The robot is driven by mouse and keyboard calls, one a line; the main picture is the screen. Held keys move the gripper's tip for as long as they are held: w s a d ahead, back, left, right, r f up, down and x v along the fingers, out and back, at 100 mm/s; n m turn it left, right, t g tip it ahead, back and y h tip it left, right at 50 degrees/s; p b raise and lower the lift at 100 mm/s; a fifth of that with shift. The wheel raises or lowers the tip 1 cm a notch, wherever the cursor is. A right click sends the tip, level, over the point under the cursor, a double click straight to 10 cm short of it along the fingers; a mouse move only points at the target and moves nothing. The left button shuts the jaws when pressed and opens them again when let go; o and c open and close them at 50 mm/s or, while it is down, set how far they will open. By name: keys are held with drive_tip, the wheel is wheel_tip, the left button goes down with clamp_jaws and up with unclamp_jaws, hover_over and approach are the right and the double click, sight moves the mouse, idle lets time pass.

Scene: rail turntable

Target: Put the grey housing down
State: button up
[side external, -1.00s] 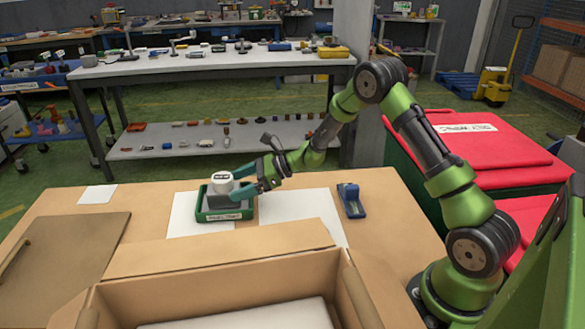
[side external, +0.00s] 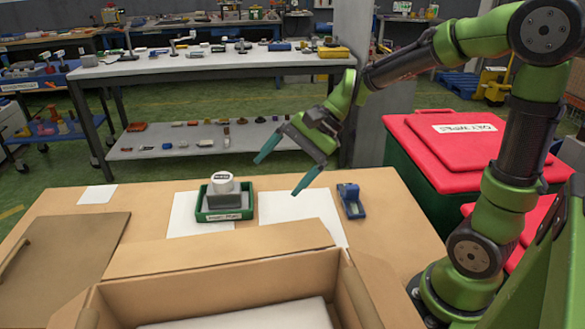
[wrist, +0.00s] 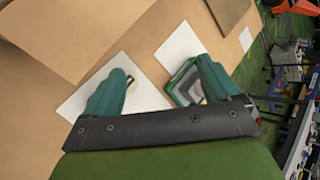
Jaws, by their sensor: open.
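The grey housing (side external: 229,200) sits in a small green tray (side external: 222,216) on the table. A white round piece (side external: 221,182) with a dark label stands at the housing's back left; I cannot tell whether it rests on it. My gripper (side external: 282,173) is open and empty, up and to the right of the tray, apart from the housing. In the wrist view my fingers (wrist: 158,88) are spread. The tray (wrist: 170,90) shows there partly behind the right finger, with the housing (wrist: 187,86) partly hidden.
An open cardboard box (side external: 225,275) stands at the front. A blue device (side external: 351,200) lies right of the white sheets (side external: 290,206). A brown board (side external: 65,250) lies at left. Red-lidded bins (side external: 445,150) stand at right. A shelf rack (side external: 210,65) is behind.

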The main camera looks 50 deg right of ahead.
drive_tip(key=s+d+r+n+t+h, duration=0.1)
drive_tip(key=s+r+n+h, duration=0.1)
drive_tip(key=s+n, duration=0.3)
drive_tip(key=s+r+n+t+h, duration=0.1)
drive_tip(key=s+r+n+h, duration=0.1)
drive_tip(key=s, duration=0.5)
drive_tip(key=n+h, duration=0.1)
drive_tip(key=n, duration=0.1)
drive_tip(key=shift+s+d+r+n+t, duration=0.15)
drive_tip(key=shift+s+d+n+t, duration=0.15)
drive_tip(key=shift+d+n, duration=0.1)
drive_tip(key=shift+w, duration=0.1)
